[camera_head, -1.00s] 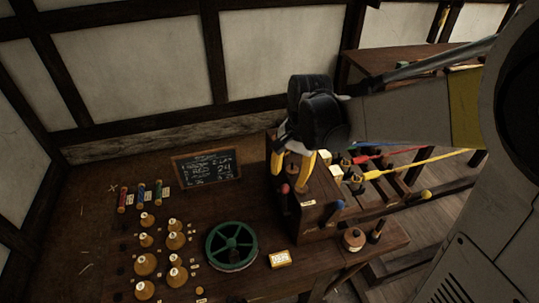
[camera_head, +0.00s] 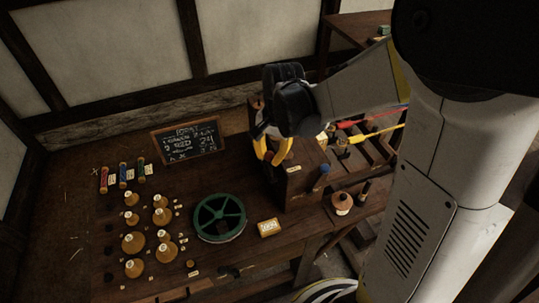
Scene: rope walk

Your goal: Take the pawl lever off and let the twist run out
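My gripper (camera_head: 270,161), with yellow fingers, points down at the left end of a dark wooden headstock box (camera_head: 300,187). The fingertips are close together at the box, and I cannot tell whether anything is between them. A blue-knobbed lever (camera_head: 325,170) stands at the box's right front. I cannot tell which part is the pawl lever; the area behind the fingers is hidden. A red rope (camera_head: 378,122) and a yellow rope (camera_head: 376,134) run off to the right from the hooks behind the box, partly hidden by my arm.
Several brass weights (camera_head: 133,243) stand to the left, below coloured spools (camera_head: 122,175). A chalkboard (camera_head: 187,140) leans at the back. A round pot (camera_head: 342,203) stands right of the box.

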